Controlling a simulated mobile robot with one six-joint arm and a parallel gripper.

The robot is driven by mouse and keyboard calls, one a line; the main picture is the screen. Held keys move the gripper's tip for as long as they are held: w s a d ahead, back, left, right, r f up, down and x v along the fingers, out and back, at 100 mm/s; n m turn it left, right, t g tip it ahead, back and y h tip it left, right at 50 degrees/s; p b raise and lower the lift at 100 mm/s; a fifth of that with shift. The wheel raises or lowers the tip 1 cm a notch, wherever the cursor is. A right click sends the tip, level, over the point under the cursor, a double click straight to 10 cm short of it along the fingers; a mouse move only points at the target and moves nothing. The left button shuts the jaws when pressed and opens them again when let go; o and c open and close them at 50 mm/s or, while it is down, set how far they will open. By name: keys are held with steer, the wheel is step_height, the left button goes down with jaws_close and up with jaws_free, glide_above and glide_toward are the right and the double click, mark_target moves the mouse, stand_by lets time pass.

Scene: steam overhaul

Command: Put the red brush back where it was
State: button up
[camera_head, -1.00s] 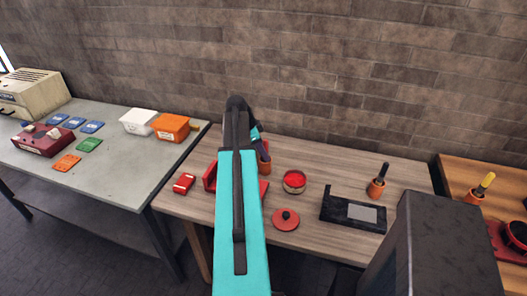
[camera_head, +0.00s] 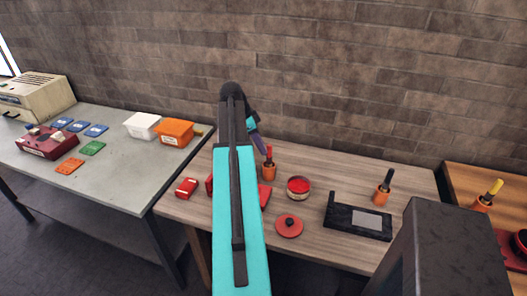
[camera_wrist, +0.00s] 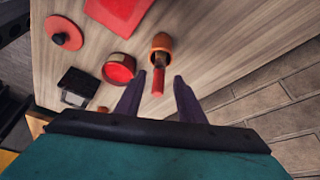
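The red brush (camera_head: 268,154) stands in an orange cup (camera_head: 268,172) on the wooden table, red handle up. In the wrist view, the brush's red handle (camera_wrist: 158,80) points toward me out of the cup (camera_wrist: 161,44). My gripper (camera_head: 262,147) is just above the handle, its dark fingers apart. In the wrist view my gripper (camera_wrist: 158,84) is open, with the handle end showing between the fingertips. It does not touch the handle as far as I can see. My arm hides part of the table left of the cup.
A red-filled tin (camera_head: 298,188), a red lid (camera_head: 289,226) and a black tray-like stand (camera_head: 358,219) are on the table. A dark-handled brush in another orange cup (camera_head: 381,197) stands at the right. A brick wall (camera_head: 350,80) rises behind.

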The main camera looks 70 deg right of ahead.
steer(key=shift+b+v, duration=0.45)
steer(key=shift+v, duration=2.1)
